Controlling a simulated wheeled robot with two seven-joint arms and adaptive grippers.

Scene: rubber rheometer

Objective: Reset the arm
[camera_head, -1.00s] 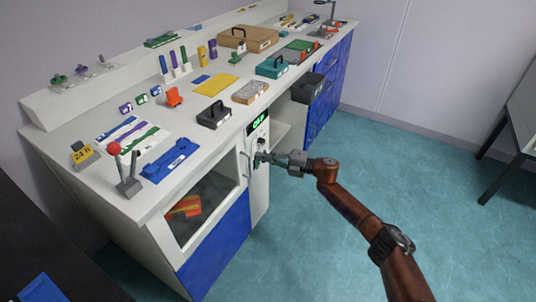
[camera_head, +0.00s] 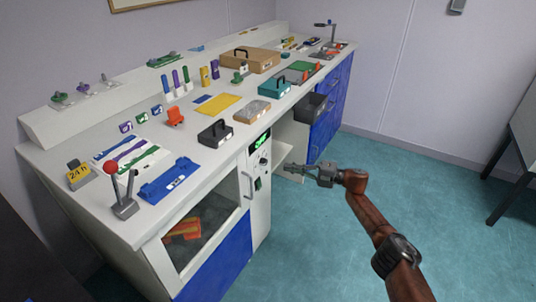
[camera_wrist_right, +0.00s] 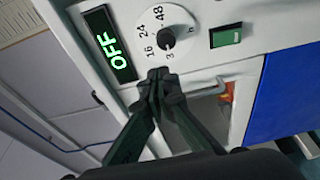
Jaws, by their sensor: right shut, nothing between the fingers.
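My right gripper (camera_head: 288,169) is in front of the white control panel (camera_head: 258,195), apart from it, with nothing in its fingers. In the right wrist view its fingertips (camera_wrist_right: 160,77) are together, below the black dial (camera_wrist_right: 166,39). The green display (camera_wrist_right: 119,60) reads OFF, rotated in this view. A green switch (camera_wrist_right: 226,37) sits beside the dial. The handle (camera_head: 248,185) of the windowed door shows left of the gripper. My left gripper is not in view.
The bench (camera_head: 85,140) carries a blue tray (camera_head: 170,181), a red-knobbed lever (camera_head: 122,190), a black case (camera_head: 215,134) and several small items. An open shelf space lies behind the gripper.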

